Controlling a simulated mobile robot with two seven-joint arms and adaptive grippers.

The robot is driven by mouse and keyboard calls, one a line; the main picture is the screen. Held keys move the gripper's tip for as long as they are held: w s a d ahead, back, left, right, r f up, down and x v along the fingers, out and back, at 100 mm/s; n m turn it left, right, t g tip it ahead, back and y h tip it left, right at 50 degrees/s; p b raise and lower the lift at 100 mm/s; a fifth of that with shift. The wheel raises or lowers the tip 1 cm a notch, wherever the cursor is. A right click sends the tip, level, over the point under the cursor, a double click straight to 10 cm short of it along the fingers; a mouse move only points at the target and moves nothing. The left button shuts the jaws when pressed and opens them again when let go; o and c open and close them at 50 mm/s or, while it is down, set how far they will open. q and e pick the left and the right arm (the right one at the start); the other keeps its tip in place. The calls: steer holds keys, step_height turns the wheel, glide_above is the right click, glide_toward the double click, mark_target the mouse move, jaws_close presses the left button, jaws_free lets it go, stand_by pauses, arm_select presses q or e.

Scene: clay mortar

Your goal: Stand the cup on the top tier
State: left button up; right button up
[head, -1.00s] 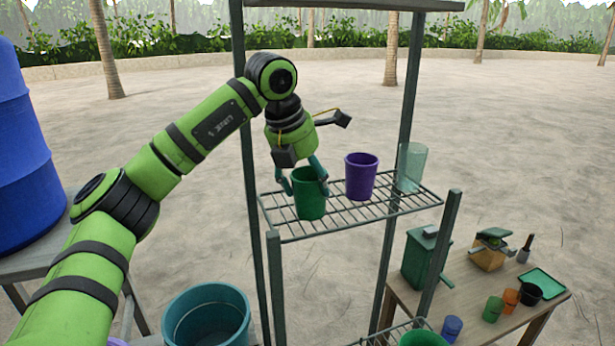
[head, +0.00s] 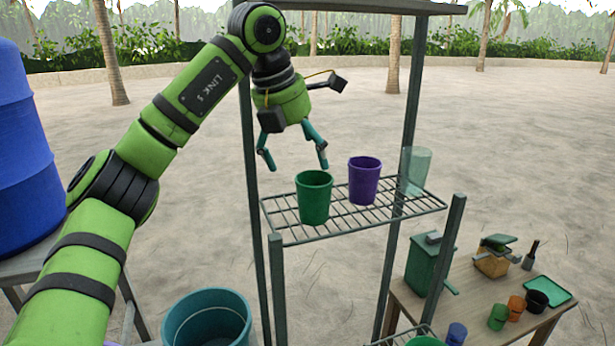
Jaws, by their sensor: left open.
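A green cup (head: 314,198) stands upright on the wire rack of the top tier (head: 290,236), near its left front. A purple cup (head: 364,181) and a clear glass (head: 414,172) stand upright to its right on the same tier. My left gripper (head: 295,165) is open and empty, above and slightly left of the green cup, apart from it. My right gripper is not in view.
Shelf posts (head: 250,150) frame the rack, and a bar crosses above. A teal bucket (head: 208,318) stands below left, a blue barrel (head: 24,150) far left. A wooden table (head: 440,318) at lower right carries several small items.

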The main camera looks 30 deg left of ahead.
arm_select(q)
steer(key=shift+v, duration=2.4)
steer(key=shift+f, duration=0.15)
